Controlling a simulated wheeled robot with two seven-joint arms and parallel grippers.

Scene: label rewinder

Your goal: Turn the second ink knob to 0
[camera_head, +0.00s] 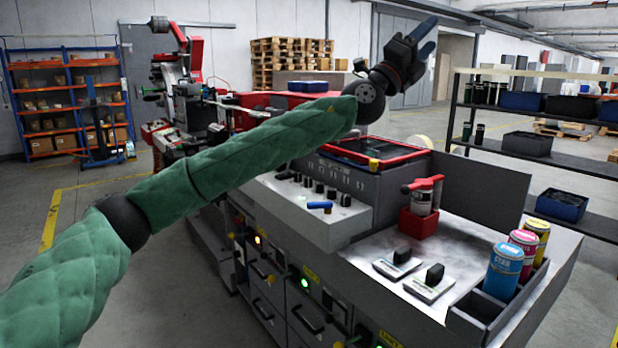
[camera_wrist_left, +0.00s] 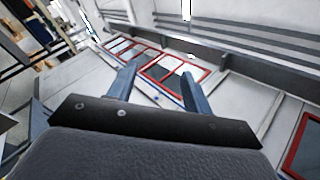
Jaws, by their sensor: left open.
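Two black ink knobs stand on pale label plates on the machine's grey top, a left one (camera_head: 402,256) and a right one (camera_head: 434,274). The plates' scale marks are too small to read, so I cannot tell either setting. My left gripper (camera_head: 424,40) is raised high above the machine, well apart from both knobs. In the left wrist view its two blue fingers (camera_wrist_left: 159,84) are spread with nothing between them. The knobs are not recognisable in that view. My right gripper does not show.
Cyan (camera_head: 504,270), magenta (camera_head: 523,246) and yellow (camera_head: 536,236) ink cans stand in a grey tray right of the knobs. A red tool (camera_head: 422,194) stands in a red holder behind them. A dark shelf (camera_head: 560,152) is at the right.

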